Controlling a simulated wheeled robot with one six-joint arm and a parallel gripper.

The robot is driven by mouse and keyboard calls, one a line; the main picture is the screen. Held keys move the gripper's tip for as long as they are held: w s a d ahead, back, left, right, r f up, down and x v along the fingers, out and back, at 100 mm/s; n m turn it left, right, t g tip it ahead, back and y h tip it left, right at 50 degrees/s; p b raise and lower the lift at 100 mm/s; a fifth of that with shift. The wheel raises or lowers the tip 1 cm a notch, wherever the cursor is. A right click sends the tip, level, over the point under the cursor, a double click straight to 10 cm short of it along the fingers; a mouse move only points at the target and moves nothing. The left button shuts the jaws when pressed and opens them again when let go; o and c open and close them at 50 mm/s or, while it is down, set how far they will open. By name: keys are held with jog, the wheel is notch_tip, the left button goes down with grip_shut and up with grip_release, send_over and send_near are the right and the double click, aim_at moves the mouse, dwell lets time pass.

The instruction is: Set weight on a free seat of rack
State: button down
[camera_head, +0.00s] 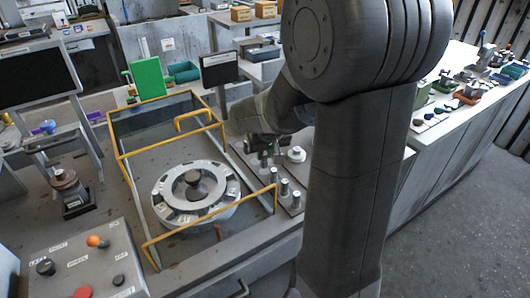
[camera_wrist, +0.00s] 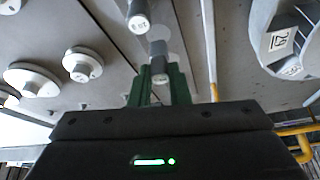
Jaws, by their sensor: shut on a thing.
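My gripper (camera_wrist: 160,88) has green fingers, shut on a small silver cylindrical weight (camera_wrist: 158,66) with a dark end. In the head view my gripper (camera_head: 264,156) is over the back part of the grey rack plate (camera_head: 247,158), and its fingertips are partly hidden by my arm. Several silver cylinders stand on the plate, among them one near the front (camera_head: 296,199). Another cylinder with a labelled end (camera_wrist: 138,16) is close to the held weight in the wrist view. I cannot tell whether the held weight touches the plate.
Round stepped discs (camera_wrist: 32,80) with knobs sit on the plate. The round blower housing (camera_head: 195,192) stands to the left inside a yellow rail frame (camera_head: 170,145). A control box with buttons (camera_head: 82,265) is at front left. A long side bench (camera_head: 440,115) carries small parts.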

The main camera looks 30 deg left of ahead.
jog(key=shift+f, duration=0.2)
dwell(0.3)
jog(key=shift+f+b, duration=0.35)
jog(key=shift+b, duration=0.1)
jog(key=shift+f, duration=0.15)
jog(key=shift+f+b, duration=0.35)
jog(key=shift+b, duration=0.1)
dwell(0.4)
jog(key=c, duration=1.3)
grip_release()
jog(key=shift+r, duration=0.1)
jog(key=shift+r+p, duration=2.8)
jog(key=shift+r, duration=0.9)
